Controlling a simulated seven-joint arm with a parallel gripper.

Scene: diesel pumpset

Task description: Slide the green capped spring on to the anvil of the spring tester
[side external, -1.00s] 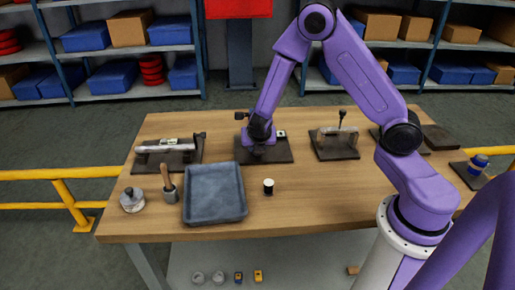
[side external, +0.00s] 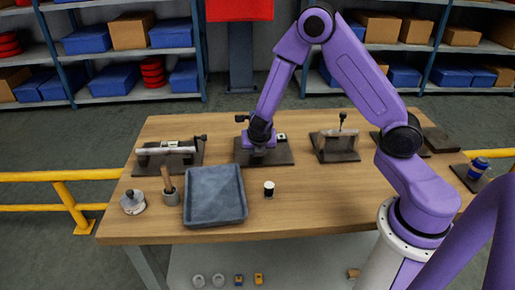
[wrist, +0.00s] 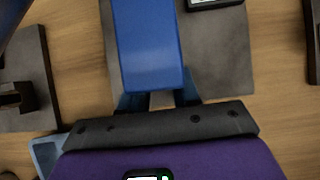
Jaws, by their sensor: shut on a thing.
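My gripper (wrist: 157,99) is over the dark base plate (side external: 280,158) at the back middle of the bench; it also shows in the side view (side external: 259,152). In the wrist view a blue block (wrist: 148,45), seemingly the upper part of the spring tester, covers the fingertips and the space between them. Only the finger roots show, either side of the block's near end. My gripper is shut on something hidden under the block. I cannot see the green capped spring or the anvil, nor whether they touch. A small readout (wrist: 215,3) sits on the plate.
A grey tray (side external: 215,222) lies in front, with a small black-and-white cylinder (side external: 269,189) to its right. Fixtures on dark plates stand to the left (side external: 167,155) and right (side external: 335,147). The front right of the bench is clear.

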